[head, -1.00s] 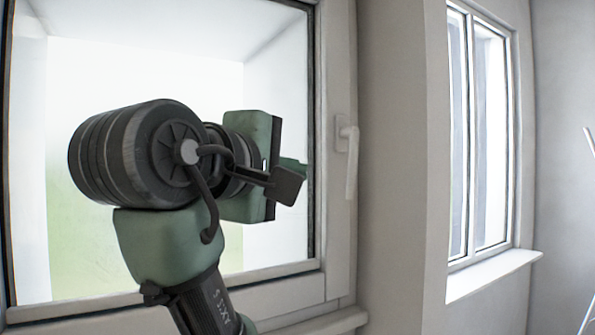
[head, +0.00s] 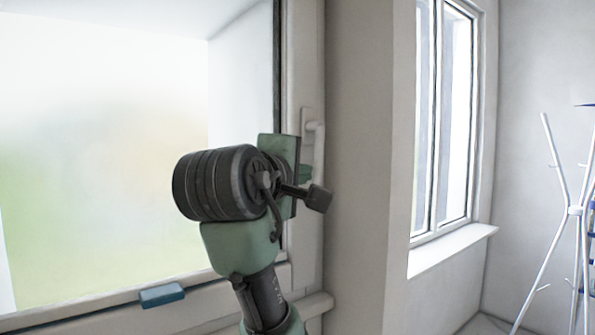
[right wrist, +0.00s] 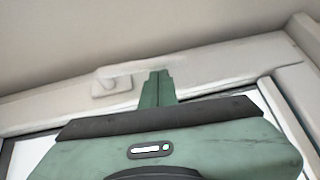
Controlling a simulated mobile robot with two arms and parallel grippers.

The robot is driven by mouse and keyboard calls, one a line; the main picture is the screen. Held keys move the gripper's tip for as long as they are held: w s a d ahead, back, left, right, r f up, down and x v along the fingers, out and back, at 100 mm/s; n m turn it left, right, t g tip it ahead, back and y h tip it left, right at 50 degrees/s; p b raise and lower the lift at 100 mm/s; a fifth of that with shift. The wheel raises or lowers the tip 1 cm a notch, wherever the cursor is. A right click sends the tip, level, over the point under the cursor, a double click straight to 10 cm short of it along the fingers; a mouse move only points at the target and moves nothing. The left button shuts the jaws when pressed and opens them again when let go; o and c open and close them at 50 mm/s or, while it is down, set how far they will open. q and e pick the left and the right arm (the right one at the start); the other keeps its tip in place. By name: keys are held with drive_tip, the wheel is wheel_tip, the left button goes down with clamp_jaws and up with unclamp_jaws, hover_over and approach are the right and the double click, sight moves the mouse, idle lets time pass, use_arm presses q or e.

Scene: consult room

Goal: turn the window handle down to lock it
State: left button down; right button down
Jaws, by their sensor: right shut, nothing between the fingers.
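The white window handle (head: 317,142) is on the right side of the window frame, and its lever points down. The lever's lower part is partly hidden behind my right gripper. My right gripper (head: 304,173) is shut and empty, just left of the lever in the head view. In the right wrist view, the shut fingers (right wrist: 157,86) reach toward the frame beside the handle's plate (right wrist: 112,86), with the lever running past their tips. I cannot tell whether they touch it. My left gripper is not in view.
A small blue block (head: 162,295) is at the window's lower edge. A wall corner stands right of the handle. Beyond it are a second window (head: 443,120) with a sill (head: 450,250) and a white coat stand (head: 555,240) at the far right.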

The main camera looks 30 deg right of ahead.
drive_tip(key=d+n+t+h+b, duration=0.1)
drive_tip(key=b, duration=0.2)
drive_tip(key=shift+s+f+h, duration=0.1)
drive_tip(key=shift+h, duration=0.2)
drive_tip(key=shift+d, duration=0.1)
